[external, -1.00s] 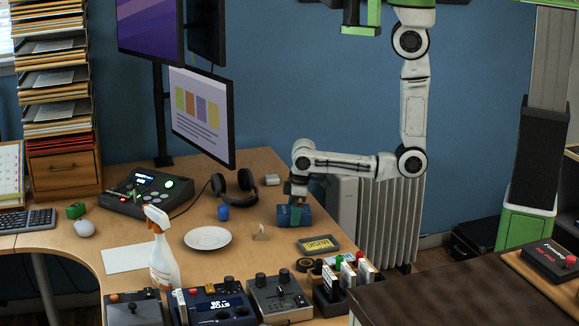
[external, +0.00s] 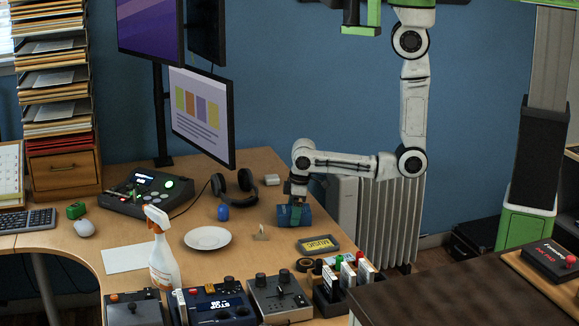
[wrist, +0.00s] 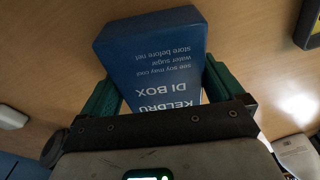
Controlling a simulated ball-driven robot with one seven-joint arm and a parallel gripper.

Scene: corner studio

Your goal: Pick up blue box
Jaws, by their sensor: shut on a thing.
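The blue box (external: 304,215) is at the right part of the wooden desk in the external view, right under my gripper (external: 294,212). In the wrist view the blue box (wrist: 160,62) has white print reading "DI BOX" and sits between the two green fingers of my gripper (wrist: 160,90). The gripper is shut on it, one finger along each side. The lower end of the box is hidden behind the gripper body. I cannot tell whether the box is clear of the desk.
A dark tray with a yellow label (external: 318,245) is in front. A white radiator (external: 385,222) stands behind at right.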

